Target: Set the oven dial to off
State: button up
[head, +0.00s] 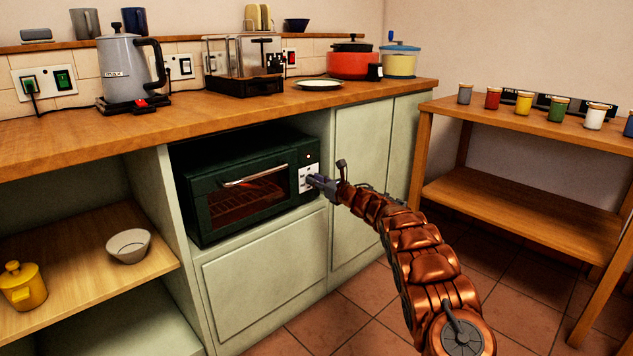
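The oven (250,187) is a dark green countertop-style oven set in an open bay under the wooden worktop. Its door is shut, with a light handle across it and an orange glow inside. A pale control panel (309,171) is at the right of its front, with a small red light above. My gripper (314,181) is at this panel, at the end of my copper arm reaching in from the lower right. The gripper covers much of the panel, so the dial and its setting are hidden. I cannot tell whether the fingers touch or grip the dial.
The worktop (60,140) above holds a grey kettle (124,70), a toaster (243,65), a plate (320,85) and a red pot (351,62). A wooden side table (530,120) with several small jars stands at right. Tiled floor lies clear between.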

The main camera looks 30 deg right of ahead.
grip_shut()
jog(key=shift+m, duration=0.4)
jog(key=m+p, duration=0.7)
jog(key=m, duration=0.4)
jog(key=m+p, duration=0.7)
jog(key=m, duration=0.5)
jog(key=f+m+p, duration=0.1)
jog(key=m+p, duration=0.6)
jog(key=m, duration=0.4)
jog(key=shift+m, duration=0.4)
dwell(0.3)
